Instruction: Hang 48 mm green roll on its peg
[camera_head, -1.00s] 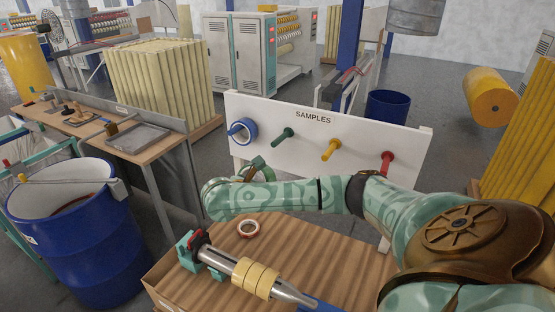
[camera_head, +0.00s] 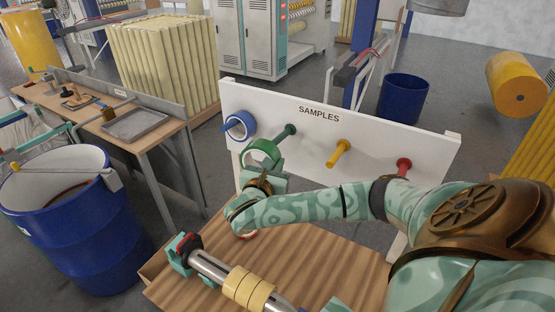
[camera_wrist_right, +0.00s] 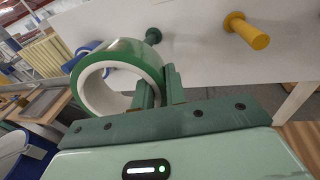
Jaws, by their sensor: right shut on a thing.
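The green roll (camera_head: 263,144) is a ring with a white core. My right gripper (camera_head: 264,172) is shut on its lower rim and holds it up in front of the white SAMPLES board. In the right wrist view the roll (camera_wrist_right: 145,57) stands up from the fingers (camera_wrist_right: 158,90), its opening showing at the left. The green peg (camera_head: 290,130) is just to the upper right of the roll in the head view. In the right wrist view the peg (camera_wrist_right: 152,36) shows above the roll's rim, outside its opening; the exact gap cannot be told. My left gripper is not in view.
A blue roll (camera_head: 234,118) hangs on the leftmost peg, close left of the green roll. The yellow peg (camera_head: 339,153) and red peg (camera_head: 403,167) are bare. Yellow rolls (camera_head: 248,288) sit on a metal spindle on the wooden table (camera_head: 310,265) below.

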